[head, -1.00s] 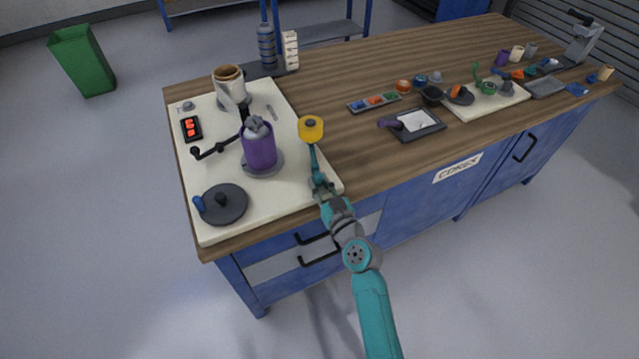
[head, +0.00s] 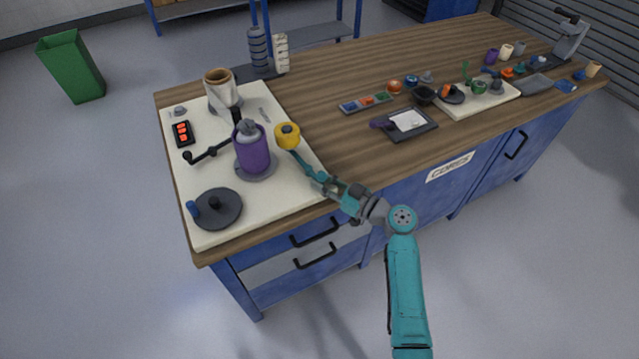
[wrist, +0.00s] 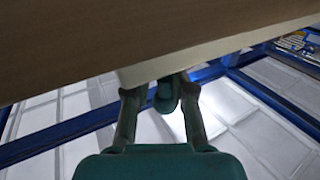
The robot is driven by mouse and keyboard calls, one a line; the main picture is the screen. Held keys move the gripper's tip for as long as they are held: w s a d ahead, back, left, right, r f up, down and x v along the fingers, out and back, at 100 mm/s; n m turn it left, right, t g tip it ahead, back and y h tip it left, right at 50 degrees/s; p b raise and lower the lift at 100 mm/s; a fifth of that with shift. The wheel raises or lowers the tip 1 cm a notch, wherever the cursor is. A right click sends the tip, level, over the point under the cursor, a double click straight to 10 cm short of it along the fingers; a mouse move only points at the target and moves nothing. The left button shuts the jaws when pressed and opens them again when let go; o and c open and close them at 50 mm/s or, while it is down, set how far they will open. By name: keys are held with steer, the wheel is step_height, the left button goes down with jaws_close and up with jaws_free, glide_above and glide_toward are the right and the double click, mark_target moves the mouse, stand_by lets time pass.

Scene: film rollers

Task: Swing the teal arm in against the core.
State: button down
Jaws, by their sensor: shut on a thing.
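The teal arm (head: 303,163) reaches over the right side of the cream board and carries a yellow roller (head: 288,138) at its far end. The purple core (head: 254,153), with a grey top, stands upright on a grey disc to the left of the roller. In the head view the roller appears right beside the core; I cannot tell whether they touch. My gripper (head: 318,180) is shut on the near end of the teal arm, at the board's front right edge. In the wrist view my fingers (wrist: 160,88) close around a teal part (wrist: 166,99).
The cream board (head: 275,200) also holds a dark disc (head: 217,208) with a blue knob, a black crank (head: 208,152), a beige-topped cup (head: 220,88) and a red-buttoned box (head: 183,134). A dark tray (head: 410,124) lies to the right. Bare wood (head: 335,140) separates them.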

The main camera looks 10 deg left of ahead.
steer(key=shift+w+n+g+y, duration=0.1)
steer(key=shift+n+g+y, duration=0.3)
steer(key=shift+n+g, duration=0.3)
steer(key=shift+f+g, duration=0.1)
steer(key=shift+g, duration=0.2)
steer(key=c, duration=1.2)
jaws_free()
steer(key=shift+o, duration=0.2)
steer(key=shift+d, duration=0.35)
steer(key=v, duration=1.1)
steer(key=shift+d, duration=0.15)
steer(key=shift+f, duration=0.1)
